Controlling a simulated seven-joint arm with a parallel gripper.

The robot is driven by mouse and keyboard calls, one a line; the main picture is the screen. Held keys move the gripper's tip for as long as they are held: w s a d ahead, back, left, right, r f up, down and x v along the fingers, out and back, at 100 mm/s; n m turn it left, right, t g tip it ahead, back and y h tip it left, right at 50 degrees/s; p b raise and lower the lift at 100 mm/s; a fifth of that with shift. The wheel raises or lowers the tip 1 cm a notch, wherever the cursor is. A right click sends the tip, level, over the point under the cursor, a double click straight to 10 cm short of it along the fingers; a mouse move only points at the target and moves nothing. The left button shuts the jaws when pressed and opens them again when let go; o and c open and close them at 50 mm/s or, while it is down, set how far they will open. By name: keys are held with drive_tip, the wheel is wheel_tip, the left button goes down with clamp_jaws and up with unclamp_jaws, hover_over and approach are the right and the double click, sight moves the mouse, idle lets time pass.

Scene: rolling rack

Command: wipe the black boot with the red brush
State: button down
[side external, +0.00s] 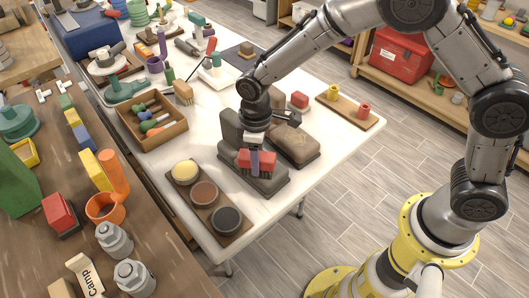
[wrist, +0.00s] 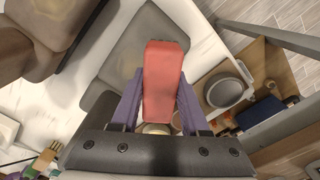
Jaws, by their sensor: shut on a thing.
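The black boot (side external: 270,182), dark grey in the picture, stands near the table's front edge, with its shaft at the back left. It also shows beneath the brush in the wrist view (wrist: 122,58). My gripper (side external: 256,162) is over this boot and shut on the red brush (side external: 243,157). In the wrist view the red brush (wrist: 164,70) lies between the two purple fingers of my gripper (wrist: 160,102). The brush's underside is hidden there, and I cannot tell whether it touches the boot.
A brown boot (side external: 299,148) stands close on the right. A tray (side external: 232,238) with three round polish tins lies in front at left. A wooden box (side external: 159,139) of brushes stands at left.

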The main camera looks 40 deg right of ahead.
drive_tip(key=shift+a, duration=0.5)
drive_tip(key=shift+w, duration=0.7)
drive_tip(key=shift+w+d, duration=0.15)
drive_tip(key=shift+d, duration=1.55)
drive_tip(key=shift+w+d, duration=0.1)
drive_tip(key=shift+d, duration=1.6)
drive_tip(key=shift+s+a, duration=0.15)
drive_tip(key=shift+a, duration=1.65)
drive_tip(key=shift+s+a, duration=0.1)
drive_tip(key=shift+a, duration=1.65)
drive_tip(key=shift+d+r, duration=0.1)
drive_tip(key=shift+r, duration=4)
drive_tip(key=shift+w, duration=0.1)
